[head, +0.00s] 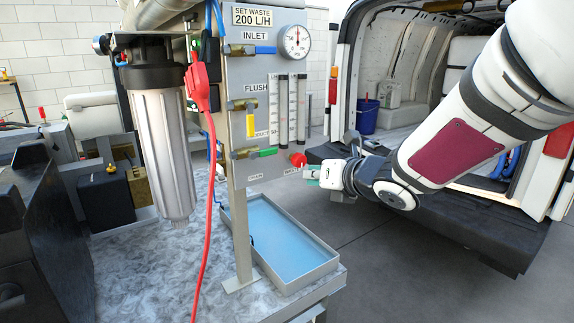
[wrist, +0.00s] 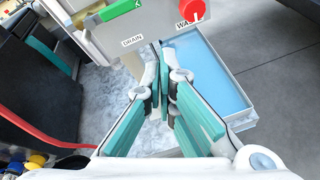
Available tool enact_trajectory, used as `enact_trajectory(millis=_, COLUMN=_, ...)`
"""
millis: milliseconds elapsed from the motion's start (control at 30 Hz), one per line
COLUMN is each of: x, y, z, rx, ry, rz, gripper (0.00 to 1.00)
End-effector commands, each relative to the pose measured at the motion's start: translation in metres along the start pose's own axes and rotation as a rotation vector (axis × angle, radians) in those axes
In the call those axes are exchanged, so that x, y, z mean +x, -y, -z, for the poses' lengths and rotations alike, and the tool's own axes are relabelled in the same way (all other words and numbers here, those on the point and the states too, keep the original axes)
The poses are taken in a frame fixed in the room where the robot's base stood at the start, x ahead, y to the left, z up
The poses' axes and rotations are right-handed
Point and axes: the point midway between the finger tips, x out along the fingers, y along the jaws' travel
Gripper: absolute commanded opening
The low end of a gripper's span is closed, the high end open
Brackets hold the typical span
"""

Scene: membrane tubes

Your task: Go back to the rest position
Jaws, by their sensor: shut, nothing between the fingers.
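My gripper (head: 311,175) is in front of the panel (head: 262,110), just below and right of the red waste knob (head: 298,160). In the wrist view my gripper (wrist: 164,84) has its teal fingers together at the tips with nothing between them. The red knob also shows at the top of the wrist view (wrist: 192,10), beyond the fingertips and apart from them in the picture. The green drain handle (wrist: 122,10) is at the upper left there. My arm reaches in from the right in the head view.
A blue-bottomed tray (head: 325,262) sits on the bench (head: 120,285) below the panel. A filter housing (head: 163,140) and a red cable (head: 210,190) are on the left. An open van (head: 400,80) stands behind. The floor (head: 410,270) at the right is clear.

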Motion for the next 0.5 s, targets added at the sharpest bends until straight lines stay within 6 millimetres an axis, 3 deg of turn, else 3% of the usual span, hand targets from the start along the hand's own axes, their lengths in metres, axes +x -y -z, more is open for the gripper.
enact_trajectory(millis=100, x=-0.038, y=0.028, z=-0.017, rx=0.349, ry=0.042, rz=0.147, gripper=0.00)
enact_trajectory(millis=233, x=-0.085, y=0.053, z=-0.019, rx=0.781, ry=0.107, rz=0.300, gripper=0.00)
enact_trajectory(millis=367, x=-0.134, y=0.068, z=-0.008, rx=1.214, ry=0.191, rz=0.432, gripper=0.00)
enact_trajectory(millis=500, x=-0.187, y=0.071, z=0.017, rx=1.676, ry=0.302, rz=0.561, gripper=0.00)
